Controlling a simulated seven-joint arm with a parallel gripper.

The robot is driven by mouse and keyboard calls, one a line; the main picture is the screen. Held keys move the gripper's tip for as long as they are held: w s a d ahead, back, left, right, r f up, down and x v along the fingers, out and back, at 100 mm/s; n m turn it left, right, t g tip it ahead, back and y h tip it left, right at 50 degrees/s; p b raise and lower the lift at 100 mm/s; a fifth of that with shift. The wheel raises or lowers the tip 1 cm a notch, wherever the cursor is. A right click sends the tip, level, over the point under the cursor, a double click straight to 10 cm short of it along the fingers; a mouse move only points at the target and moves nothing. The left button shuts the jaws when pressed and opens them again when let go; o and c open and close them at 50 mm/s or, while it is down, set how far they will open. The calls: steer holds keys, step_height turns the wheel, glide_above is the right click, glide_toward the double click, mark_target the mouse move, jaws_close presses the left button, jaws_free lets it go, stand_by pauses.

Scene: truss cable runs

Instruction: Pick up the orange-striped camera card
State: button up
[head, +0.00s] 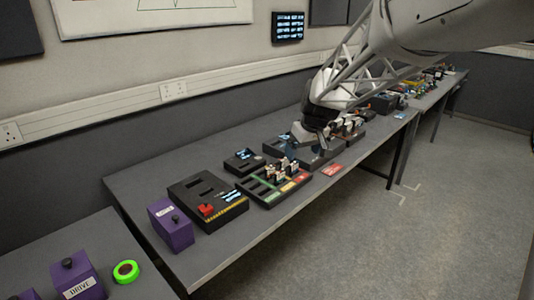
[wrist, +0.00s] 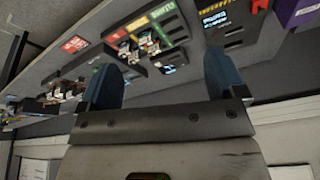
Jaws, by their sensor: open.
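I cannot make out an orange-striped camera card for certain. Several small white cards (head: 284,169) stand upright in a dark tray with green, yellow and red labels (head: 293,186). Similar cards stand in the rack (head: 350,126) beyond my arm. In the wrist view, small cards (wrist: 149,42) stand in the labelled tray (wrist: 172,27), past my fingertips; their stripes are too small to read. My gripper (wrist: 163,68) is open, with two blue fingers wide apart and nothing between them. In the head view, my gripper (head: 318,148) hangs over the bench, behind and right of the labelled tray.
A black box with a red part (head: 207,210) and a purple box (head: 170,224) stand at the bench's near end. A red plate (head: 332,170) lies by the front edge. Another table holds a green ring (head: 126,271) and more purple boxes (head: 78,280). Other gear crowds the far bench.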

steer(key=w+a+f+n, duration=0.25)
steer(key=w+f, duration=0.45)
steer(key=w, duration=0.7)
steer(key=n+y, duration=0.1)
glide_above(271, 168)
steer(key=s+d, duration=0.1)
steer(key=d, duration=0.1)
step_height(271, 168, down, 12)
steer(key=shift+s, duration=0.15)
steer(key=shift+x, duration=1.3)
steer(key=shift+a+x, duration=0.2)
steer(key=shift+x, duration=2.4)
steer(key=c, duration=1)
